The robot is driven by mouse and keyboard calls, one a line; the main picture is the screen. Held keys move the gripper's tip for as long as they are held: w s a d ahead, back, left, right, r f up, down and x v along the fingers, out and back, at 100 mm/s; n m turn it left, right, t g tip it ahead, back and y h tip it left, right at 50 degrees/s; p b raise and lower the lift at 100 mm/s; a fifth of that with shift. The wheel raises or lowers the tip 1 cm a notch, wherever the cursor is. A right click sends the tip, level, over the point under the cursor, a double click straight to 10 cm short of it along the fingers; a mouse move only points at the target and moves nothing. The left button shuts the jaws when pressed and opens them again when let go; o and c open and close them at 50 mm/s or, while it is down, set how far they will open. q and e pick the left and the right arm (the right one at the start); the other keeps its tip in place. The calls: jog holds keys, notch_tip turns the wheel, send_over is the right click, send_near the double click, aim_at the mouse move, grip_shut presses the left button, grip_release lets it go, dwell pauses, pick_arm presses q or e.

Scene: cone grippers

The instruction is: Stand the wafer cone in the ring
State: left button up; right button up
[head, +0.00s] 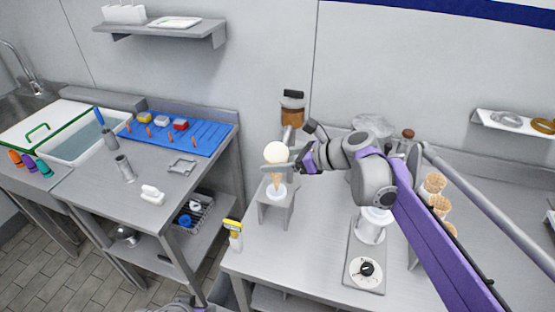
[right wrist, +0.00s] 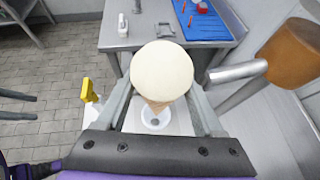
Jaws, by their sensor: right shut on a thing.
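The wafer cone (head: 276,179) is upright, with a round cream-coloured scoop (head: 276,153) on top. My right gripper (head: 284,167) is shut on it. In the right wrist view the scoop (right wrist: 161,71) sits between the fingers and hides most of the cone (right wrist: 157,105). The white ring (head: 277,194) is on a small grey stand (head: 279,213) under the cone; it also shows in the right wrist view (right wrist: 156,118). The cone's tip is at or just above the ring; I cannot tell whether it is inside. Only a scrap of my left arm shows at the bottom edge.
A white device with a dial (head: 365,270) and several empty cones (head: 439,203) are to the right. A yellow-and-white tool (head: 234,230) hangs at the counter's left edge. Bare counter lies in front.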

aim_at(278, 186)
jog(key=shift+f, duration=0.25)
dwell(0.4)
jog(key=shift+f+b, duration=2.85)
jog(key=shift+f, duration=1.6)
jog(key=o, duration=0.8)
jog(key=shift+o, duration=0.2)
jog(key=shift+d, duration=0.1)
jog(key=v, duration=1)
jog(key=shift+s+d+r, duration=0.2)
